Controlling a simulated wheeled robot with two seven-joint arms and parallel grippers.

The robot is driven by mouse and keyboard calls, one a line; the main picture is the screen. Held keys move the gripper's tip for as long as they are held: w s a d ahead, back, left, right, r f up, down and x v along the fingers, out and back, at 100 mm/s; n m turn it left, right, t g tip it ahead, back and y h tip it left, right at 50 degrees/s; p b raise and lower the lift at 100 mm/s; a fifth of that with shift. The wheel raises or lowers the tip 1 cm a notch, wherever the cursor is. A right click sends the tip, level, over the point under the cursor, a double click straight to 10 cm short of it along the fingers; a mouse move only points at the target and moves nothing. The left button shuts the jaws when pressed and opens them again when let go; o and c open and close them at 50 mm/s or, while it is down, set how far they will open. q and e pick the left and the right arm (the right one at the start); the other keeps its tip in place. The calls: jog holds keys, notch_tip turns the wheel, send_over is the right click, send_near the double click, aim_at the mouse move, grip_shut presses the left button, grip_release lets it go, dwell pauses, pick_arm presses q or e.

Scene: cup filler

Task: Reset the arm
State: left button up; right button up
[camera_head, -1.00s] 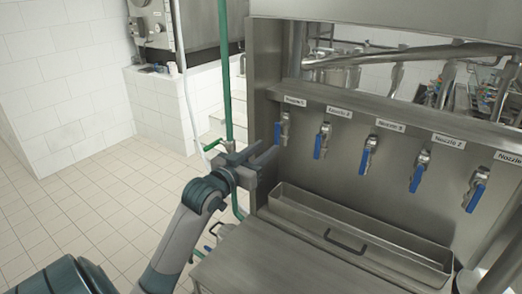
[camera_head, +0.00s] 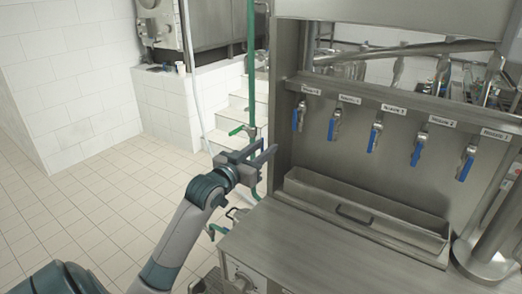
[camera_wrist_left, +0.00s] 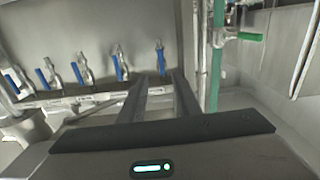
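My left gripper (camera_head: 262,160) is in the head view, in front of the left edge of the steel cup filler (camera_head: 345,185). Its two fingers are parallel with a gap between them, and nothing is held. In the left wrist view the same fingers (camera_wrist_left: 160,98) show apart and empty, with the blue-handled nozzles beyond them. The gripper touches nothing that I can see. My right gripper is not in either view.
Several nozzles with blue handles (camera_head: 375,135) line the filler's panel above a drip trough (camera_head: 365,208). A bare steel counter (camera_head: 290,240) lies in front. A green pipe (camera_head: 251,70) stands behind the gripper. The tiled floor (camera_head: 90,200) at left is clear.

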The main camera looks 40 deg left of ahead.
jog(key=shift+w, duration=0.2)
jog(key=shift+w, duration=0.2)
